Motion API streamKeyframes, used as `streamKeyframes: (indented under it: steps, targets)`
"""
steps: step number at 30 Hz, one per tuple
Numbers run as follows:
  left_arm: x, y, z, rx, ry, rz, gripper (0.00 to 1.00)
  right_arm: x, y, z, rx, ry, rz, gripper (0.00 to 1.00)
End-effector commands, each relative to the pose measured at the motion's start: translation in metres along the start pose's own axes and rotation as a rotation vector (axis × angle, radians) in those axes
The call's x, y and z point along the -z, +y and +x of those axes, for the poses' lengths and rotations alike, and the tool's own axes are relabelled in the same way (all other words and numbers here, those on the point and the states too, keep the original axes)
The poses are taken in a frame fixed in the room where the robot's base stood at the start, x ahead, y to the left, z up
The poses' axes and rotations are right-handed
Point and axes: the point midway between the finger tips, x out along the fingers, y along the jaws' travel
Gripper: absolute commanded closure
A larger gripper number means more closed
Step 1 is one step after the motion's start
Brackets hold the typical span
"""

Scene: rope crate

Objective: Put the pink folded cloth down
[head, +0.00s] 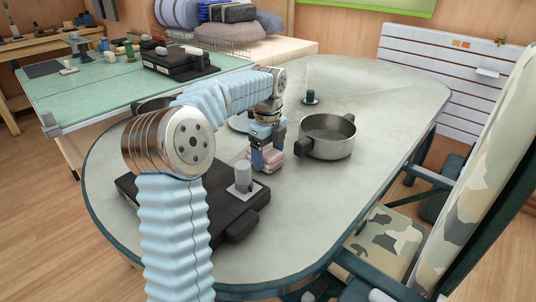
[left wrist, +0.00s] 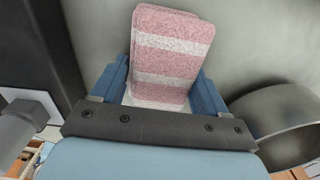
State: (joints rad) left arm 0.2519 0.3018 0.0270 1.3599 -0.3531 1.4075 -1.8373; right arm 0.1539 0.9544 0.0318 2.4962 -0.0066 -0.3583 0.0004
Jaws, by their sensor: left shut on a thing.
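The pink folded cloth (head: 266,160) has pale stripes and is held by my left gripper (head: 267,150) over the grey-green table (head: 320,210). In the left wrist view, the cloth (left wrist: 168,50) stands between the two blue fingers of the left gripper (left wrist: 158,85), which are shut on it. Its lower end seems close to the tabletop, but I cannot tell whether it touches. My right gripper is not in view.
A metal pot (head: 328,137) with dark handles stands just right of the cloth. A black device (head: 225,212) with a grey knob lies to the left and nearer. The table's right front is clear.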

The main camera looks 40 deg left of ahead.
Motion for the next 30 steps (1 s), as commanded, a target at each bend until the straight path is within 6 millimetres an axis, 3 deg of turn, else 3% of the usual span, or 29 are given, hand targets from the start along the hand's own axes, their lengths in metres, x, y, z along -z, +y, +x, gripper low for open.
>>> streamKeyframes:
  steps: [2,3,7,17,20,30]
  targets:
    - [0.0,0.0,0.003,-0.001,0.0,0.0,0.5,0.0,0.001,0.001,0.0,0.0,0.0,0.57]
    - [0.0,0.0,0.003,-0.001,0.0,0.0,0.21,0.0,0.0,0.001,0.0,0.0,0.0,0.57]
    - [0.0,0.0,0.002,-0.001,0.0,0.0,0.01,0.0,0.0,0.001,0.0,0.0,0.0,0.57]
    - [0.0,-0.001,-0.004,0.001,0.0,0.0,0.0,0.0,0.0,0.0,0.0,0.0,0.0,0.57]
    - [0.0,-0.001,-0.018,0.003,-0.001,0.0,0.0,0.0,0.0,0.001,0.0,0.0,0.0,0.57]
    - [0.0,-0.001,-0.096,0.003,-0.001,0.0,0.0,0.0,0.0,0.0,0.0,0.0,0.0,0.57]
